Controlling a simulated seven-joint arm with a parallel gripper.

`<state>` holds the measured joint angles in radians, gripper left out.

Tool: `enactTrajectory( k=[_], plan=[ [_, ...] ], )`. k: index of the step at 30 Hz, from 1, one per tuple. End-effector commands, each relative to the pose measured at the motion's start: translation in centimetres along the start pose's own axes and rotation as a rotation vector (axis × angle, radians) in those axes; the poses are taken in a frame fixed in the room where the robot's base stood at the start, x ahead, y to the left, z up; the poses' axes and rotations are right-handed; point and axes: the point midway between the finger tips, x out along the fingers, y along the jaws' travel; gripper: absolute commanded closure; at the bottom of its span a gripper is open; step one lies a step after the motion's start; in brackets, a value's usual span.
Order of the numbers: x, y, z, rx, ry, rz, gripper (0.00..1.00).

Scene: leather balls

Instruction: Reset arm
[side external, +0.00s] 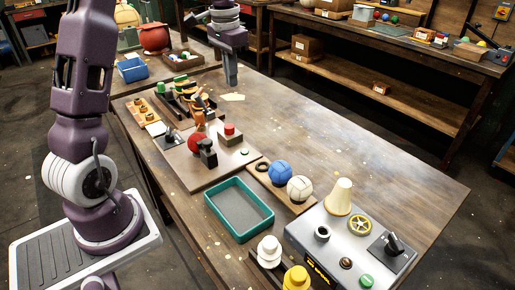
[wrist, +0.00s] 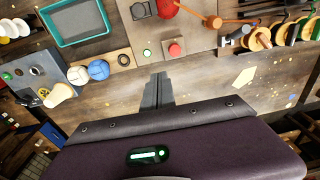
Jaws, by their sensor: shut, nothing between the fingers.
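My gripper (side external: 232,80) is shut and empty. It points down above the far part of the wooden table (side external: 340,150). In the wrist view its closed fingers (wrist: 157,78) show over bare wood. A blue ball (side external: 280,173) and a white ball (side external: 299,188) sit side by side on a small wooden holder near the table's middle. They also show in the wrist view, the blue one (wrist: 98,70) right of the white one (wrist: 77,76). A red ball (side external: 196,142) sits on a brown board, partly hidden by a dark fixture. No ball touches my gripper.
An empty teal tray (side external: 210,206) lies in front of the balls. A grey control panel (side external: 335,245) with a cream cone stands at the near right. A red button box (side external: 230,133) and a tool rack are at the left. The table's right and far middle is clear.

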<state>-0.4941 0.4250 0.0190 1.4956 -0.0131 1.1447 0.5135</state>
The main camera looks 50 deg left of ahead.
Motion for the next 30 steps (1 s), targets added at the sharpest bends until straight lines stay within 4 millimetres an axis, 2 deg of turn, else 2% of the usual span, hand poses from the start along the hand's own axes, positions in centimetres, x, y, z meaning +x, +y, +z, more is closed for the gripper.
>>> enactTrajectory(
  k=[1, 4, 7, 10, 12, 16, 19, 30],
  plan=[
    [-2.9, 3.5, 1.5, 0.012, 0.047, -0.016, 1.0],
    [-7.0, 10.0, 6.2, 0.011, 0.146, -0.033, 1.0],
    [-8.7, 15.1, 12.3, 0.008, 0.245, -0.028, 1.0],
    [-8.5, 18.3, 17.8, 0.006, 0.331, -0.008, 1.0],
    [-7.7, 19.6, 20.7, 0.002, 0.374, 0.009, 1.0],
    [-6.4, 20.6, 23.6, -0.004, 0.418, 0.03, 1.0],
    [-6.1, 20.7, 24.1, -0.006, 0.424, 0.035, 1.0],
    [-6.1, 20.7, 24.1, -0.006, 0.423, 0.034, 1.0]
  ],
)
